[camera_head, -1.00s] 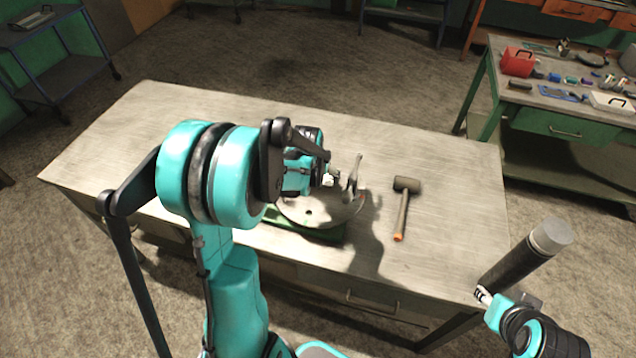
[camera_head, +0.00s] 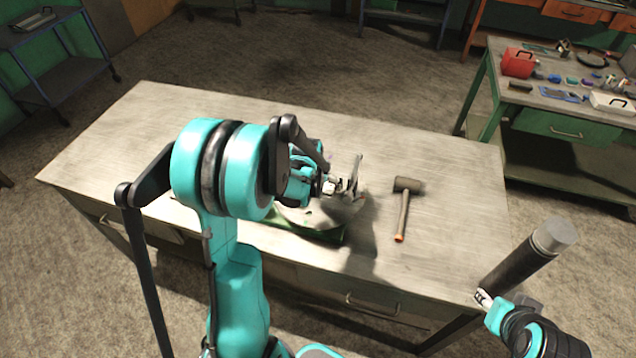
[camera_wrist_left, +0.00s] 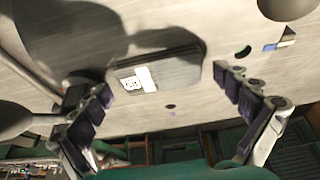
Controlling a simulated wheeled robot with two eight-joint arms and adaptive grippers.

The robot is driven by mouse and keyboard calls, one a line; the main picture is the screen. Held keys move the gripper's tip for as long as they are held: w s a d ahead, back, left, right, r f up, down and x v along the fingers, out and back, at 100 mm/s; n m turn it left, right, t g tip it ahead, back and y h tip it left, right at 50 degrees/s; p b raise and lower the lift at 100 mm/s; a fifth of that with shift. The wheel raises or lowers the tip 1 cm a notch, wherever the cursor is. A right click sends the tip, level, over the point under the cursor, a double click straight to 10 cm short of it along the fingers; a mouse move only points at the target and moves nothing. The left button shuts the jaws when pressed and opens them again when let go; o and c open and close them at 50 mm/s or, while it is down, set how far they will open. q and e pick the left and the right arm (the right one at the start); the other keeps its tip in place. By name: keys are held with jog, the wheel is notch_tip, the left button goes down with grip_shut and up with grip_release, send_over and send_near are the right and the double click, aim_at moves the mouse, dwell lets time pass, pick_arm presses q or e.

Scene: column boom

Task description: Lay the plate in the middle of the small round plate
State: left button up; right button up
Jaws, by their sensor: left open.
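The small round plate (camera_head: 312,217) is a pale disc on a green base on the workbench. It fills much of the left wrist view as a pale surface (camera_wrist_left: 195,117) with small holes. The plate (camera_wrist_left: 180,72) is a flat grey piece with rounded corners and a white printed label, seen between my left fingers; whether it touches the disc I cannot tell. In the head view my arm hides it. My left gripper (camera_head: 345,182) is open above the disc, its fingers (camera_wrist_left: 165,95) apart on either side of the plate. My right gripper (camera_head: 484,297) is beside a dark cylinder; its grip is unclear.
A mallet (camera_head: 403,205) with a dark head lies on the workbench (camera_head: 450,190) right of the disc. The bench is clear at the far left and right. A green side table (camera_head: 570,125) with a red box (camera_head: 518,62) and tools stands at the back right.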

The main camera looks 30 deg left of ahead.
pick_arm(q)
jog(key=shift+r+p, duration=0.3)
jog(key=shift+r, duration=0.2)
jog(key=p+v, duration=0.3)
jog(key=v, duration=0.8)
jog(key=s+d+r+m+t, duration=0.1)
jog(key=s+d+r, duration=0.2)
jog(key=s+d, duration=0.4)
jog(key=s+d+r+m+t+h, duration=0.1)
jog(key=s+d+r, duration=0.2)
jog(key=s+d, duration=0.4)
jog(key=shift+s+d+r+m+t, duration=0.2)
jog(key=shift+s+r+m+t, duration=0.1)
jog(key=shift+s+r+t, duration=0.1)
notch_tip(320, 180, down, 11)
jog(key=b, duration=1.1)
jog(key=shift+f+b, duration=0.2)
jog(key=shift+b, duration=0.15)
